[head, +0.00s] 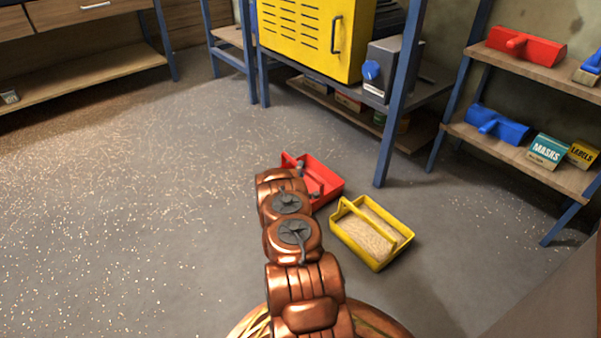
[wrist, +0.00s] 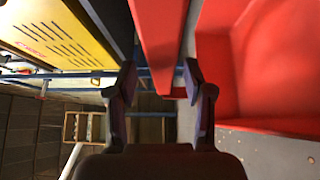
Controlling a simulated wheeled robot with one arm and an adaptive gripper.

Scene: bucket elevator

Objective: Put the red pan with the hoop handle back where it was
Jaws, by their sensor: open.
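The red pan (head: 328,174) stands on the floor left of the yellow pan, partly hidden behind my arm. In the wrist view the red pan's inside (wrist: 262,60) fills the right side, and the visible part is bare. Its red handle bar (wrist: 160,35) runs down between the two fingers of my gripper (wrist: 159,80). My gripper is open, with a finger on each side of the bar and gaps visible. In the head view my gripper (head: 308,180) is over the pan.
A yellow pan (head: 345,234) with a hoop handle holds pale grain close by. A yellow cabinet (head: 312,35) on a blue-legged stand is behind. A shelf (head: 525,158) at right holds red and blue scoops and boxes. Pale grains litter the open floor at left.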

